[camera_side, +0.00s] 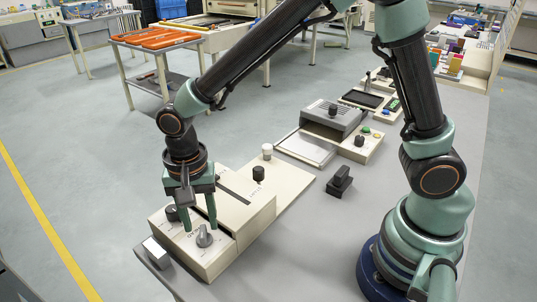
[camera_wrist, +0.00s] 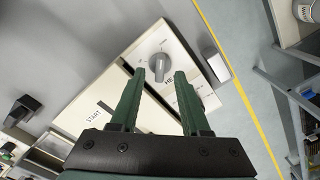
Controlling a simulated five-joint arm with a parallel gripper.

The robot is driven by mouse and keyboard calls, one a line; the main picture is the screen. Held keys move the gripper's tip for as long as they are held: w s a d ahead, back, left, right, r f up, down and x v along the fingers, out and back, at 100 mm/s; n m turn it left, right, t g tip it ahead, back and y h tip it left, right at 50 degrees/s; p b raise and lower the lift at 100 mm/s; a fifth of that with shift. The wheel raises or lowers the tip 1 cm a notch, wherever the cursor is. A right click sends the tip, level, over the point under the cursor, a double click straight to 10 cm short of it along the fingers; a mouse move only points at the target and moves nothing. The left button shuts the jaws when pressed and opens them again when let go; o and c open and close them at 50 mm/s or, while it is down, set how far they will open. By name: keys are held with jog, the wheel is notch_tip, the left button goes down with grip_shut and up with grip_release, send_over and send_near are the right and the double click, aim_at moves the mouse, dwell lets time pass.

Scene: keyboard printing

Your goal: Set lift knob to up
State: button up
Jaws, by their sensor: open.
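My gripper (camera_side: 200,227) is open and points down over the front end of a cream-coloured machine (camera_side: 240,222). In the wrist view its fingertips (camera_wrist: 159,75) stand either side of a grey round knob (camera_wrist: 158,65); I cannot tell whether they touch it. Partly covered lettering beginning "HE" is beside that knob. In the side view the grey knob (camera_side: 204,238) is just below the right finger. A dark knob (camera_side: 172,213) is by the left finger. I cannot read which knob is labelled lift, nor its setting.
A black knob (camera_side: 258,173) and a white knob (camera_side: 267,150) stand farther back on the machine. A small white-topped block (camera_side: 156,252) is at its front left. A black block (camera_side: 340,182) lies on the grey table (camera_side: 300,250). A grey device (camera_side: 330,118) is behind.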

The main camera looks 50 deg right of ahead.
aim_at(203, 236)
jog(key=shift+f, duration=1.3)
grip_shut()
